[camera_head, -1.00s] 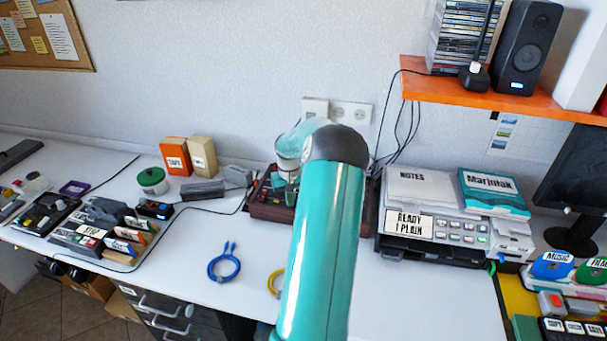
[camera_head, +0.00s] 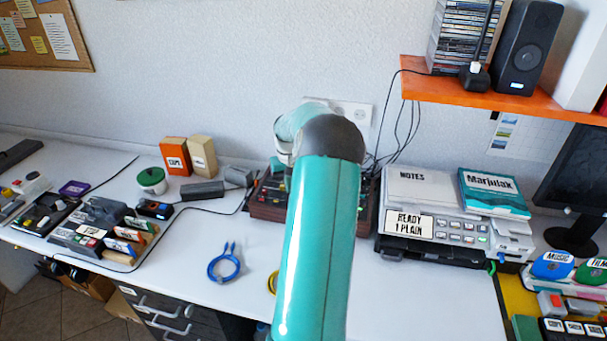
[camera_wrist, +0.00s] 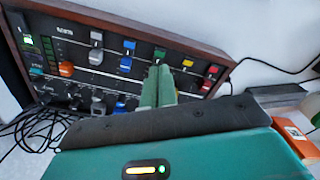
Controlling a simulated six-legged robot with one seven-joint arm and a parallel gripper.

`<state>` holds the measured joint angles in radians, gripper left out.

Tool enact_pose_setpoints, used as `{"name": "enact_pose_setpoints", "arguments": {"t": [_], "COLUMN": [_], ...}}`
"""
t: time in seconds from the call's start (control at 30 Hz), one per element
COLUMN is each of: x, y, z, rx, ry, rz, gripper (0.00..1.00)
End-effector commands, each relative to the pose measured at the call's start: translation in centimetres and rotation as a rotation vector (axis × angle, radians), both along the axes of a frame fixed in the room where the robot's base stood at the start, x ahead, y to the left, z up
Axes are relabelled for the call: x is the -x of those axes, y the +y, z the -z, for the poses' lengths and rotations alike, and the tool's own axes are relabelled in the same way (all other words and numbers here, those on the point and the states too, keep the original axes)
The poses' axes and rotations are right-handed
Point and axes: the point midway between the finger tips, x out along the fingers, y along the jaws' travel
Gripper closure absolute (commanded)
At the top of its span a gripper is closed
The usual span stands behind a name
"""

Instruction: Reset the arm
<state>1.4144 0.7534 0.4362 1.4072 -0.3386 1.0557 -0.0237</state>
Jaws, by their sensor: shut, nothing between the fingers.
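My teal arm (camera_head: 318,245) rises from the bottom middle of the head view, with its dark elbow joint in front of the wall. In that view my gripper is hidden behind the arm. In the wrist view my gripper (camera_wrist: 158,72) shows as two green fingers pressed together, with nothing between them. The fingertips appear in front of a mixer panel (camera_wrist: 75,55) with coloured sliders and knobs. I cannot tell whether they touch it. The same wood-sided mixer shows partly behind my arm in the head view (camera_head: 267,205).
A printer (camera_head: 440,222) with books on top stands to the right. An orange shelf (camera_head: 500,98) holds discs and a speaker (camera_head: 527,48). Small boxes and trays fill the left. The desk front right of my arm is clear.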

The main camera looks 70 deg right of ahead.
Motion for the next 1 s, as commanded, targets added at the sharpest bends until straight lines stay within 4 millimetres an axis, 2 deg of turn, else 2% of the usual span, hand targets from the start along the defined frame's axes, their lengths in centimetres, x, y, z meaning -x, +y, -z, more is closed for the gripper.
{"name": "enact_pose_setpoints", "arguments": {"t": [0.17,0.77,0.87,0.97,1.0], "x": [0.0,-0.2,-1.4,-4.1,-5.4], "y": [0.0,0.1,1.2,4.0,5.6], "z": [-0.9,-1.0,-2.0,-4.3,-5.5], "rx": [0.001,0.001,0.014,0.042,0.056], "ry": [-0.001,0.000,0.003,0.010,0.012], "rz": [-0.001,-0.003,-0.027,-0.085,-0.114], "gripper": [1.00,1.00,1.00,1.00,1.00]}}
